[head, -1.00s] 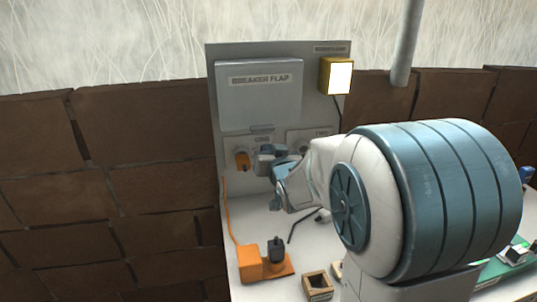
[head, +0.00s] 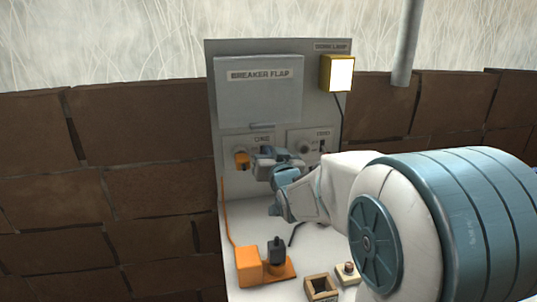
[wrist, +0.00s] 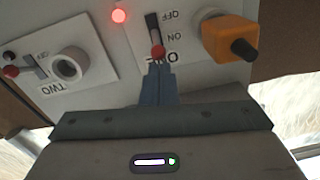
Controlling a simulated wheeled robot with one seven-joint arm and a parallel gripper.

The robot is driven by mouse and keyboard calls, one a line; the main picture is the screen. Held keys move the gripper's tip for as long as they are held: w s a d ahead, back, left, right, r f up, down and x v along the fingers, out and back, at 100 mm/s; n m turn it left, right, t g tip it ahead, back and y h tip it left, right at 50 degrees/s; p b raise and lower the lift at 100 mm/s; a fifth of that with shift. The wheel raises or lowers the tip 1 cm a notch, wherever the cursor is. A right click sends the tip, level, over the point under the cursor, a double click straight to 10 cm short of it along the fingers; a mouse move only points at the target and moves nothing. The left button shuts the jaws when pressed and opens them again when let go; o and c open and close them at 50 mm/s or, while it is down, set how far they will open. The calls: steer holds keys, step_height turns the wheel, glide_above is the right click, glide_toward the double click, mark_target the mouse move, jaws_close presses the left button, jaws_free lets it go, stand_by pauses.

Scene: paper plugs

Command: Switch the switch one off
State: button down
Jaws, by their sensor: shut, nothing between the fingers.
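Switch one (wrist: 155,35) is a dark lever with a red tip in a slot on the panel labelled ONE, between OFF and ON marks. In the wrist view its red tip lies at the ON end, just beyond my fingertips. My gripper (wrist: 157,68) is shut and empty, its tips at or very near the red tip; I cannot tell whether they touch. In the head view my gripper (head: 265,160) is at panel ONE and hides the switch. An orange plug (wrist: 230,38) sits in the socket beside it, also seen in the head view (head: 242,160).
Switch two (wrist: 22,68) and its empty socket (wrist: 68,67) are on the neighbouring plate. The breaker flap (head: 258,95) is closed above; a lit work lamp (head: 337,73) is upper right. An orange power block (head: 250,268) stands below.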

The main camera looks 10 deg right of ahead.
steer(key=shift+s+f+t+b, duration=0.1)
steer(key=shift+f+t+b, duration=0.3)
steer(key=shift+b, duration=0.9)
steer(key=b, duration=0.3)
steer(key=shift+s+f+t, duration=0.15)
steer(key=shift+f+t, duration=0.15)
steer(key=shift+f, duration=0.05)
steer(key=shift+f+b, duration=0.2)
steer(key=shift+b, duration=0.8)
steer(key=s+d+r, duration=0.6)
steer(key=d+r, duration=0.4)
steer(key=shift+s+p, duration=0.15)
steer(key=shift+p, duration=0.25)
steer(key=shift+p, duration=0.4)
